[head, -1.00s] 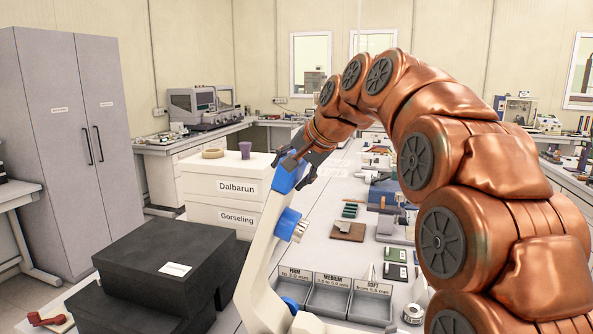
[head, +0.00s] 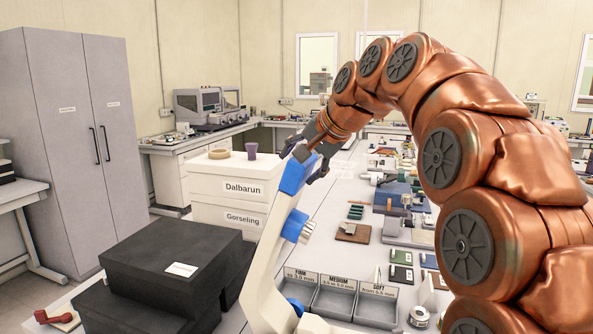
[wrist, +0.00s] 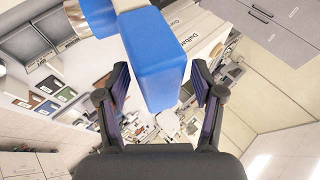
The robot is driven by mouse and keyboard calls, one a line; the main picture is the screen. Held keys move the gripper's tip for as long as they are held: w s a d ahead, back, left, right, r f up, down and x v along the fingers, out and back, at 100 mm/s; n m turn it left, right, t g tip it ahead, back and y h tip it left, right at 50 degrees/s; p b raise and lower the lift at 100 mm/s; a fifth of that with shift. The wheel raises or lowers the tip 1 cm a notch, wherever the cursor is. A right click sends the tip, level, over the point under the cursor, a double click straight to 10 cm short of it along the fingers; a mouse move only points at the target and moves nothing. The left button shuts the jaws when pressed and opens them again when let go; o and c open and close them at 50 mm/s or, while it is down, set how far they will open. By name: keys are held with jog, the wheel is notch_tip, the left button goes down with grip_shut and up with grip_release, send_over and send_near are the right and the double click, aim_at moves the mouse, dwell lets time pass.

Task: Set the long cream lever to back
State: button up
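The long cream lever (head: 266,267) rises from the front of the bench and leans up to the right, ending in a blue tip (head: 293,177). A blue round part with a ribbed end (head: 296,227) sits on its side below the tip. My gripper (head: 305,161) is at the top of the lever, with one finger on each side of the blue tip. In the wrist view the open fingers of my gripper (wrist: 161,82) flank the blue tip (wrist: 158,65), with a visible gap at the right finger. I cannot tell whether the left finger touches. The lever's lower pivot is partly hidden.
Black boxes (head: 165,262) stand left of the lever, and white drawers (head: 234,188) stand behind it. A grey divided tray (head: 333,300) lies close at its right. Small items and blue devices (head: 399,197) crowd the bench further right.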

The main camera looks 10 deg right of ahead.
jog(key=v, duration=0.9)
jog(key=shift+d, duration=0.15)
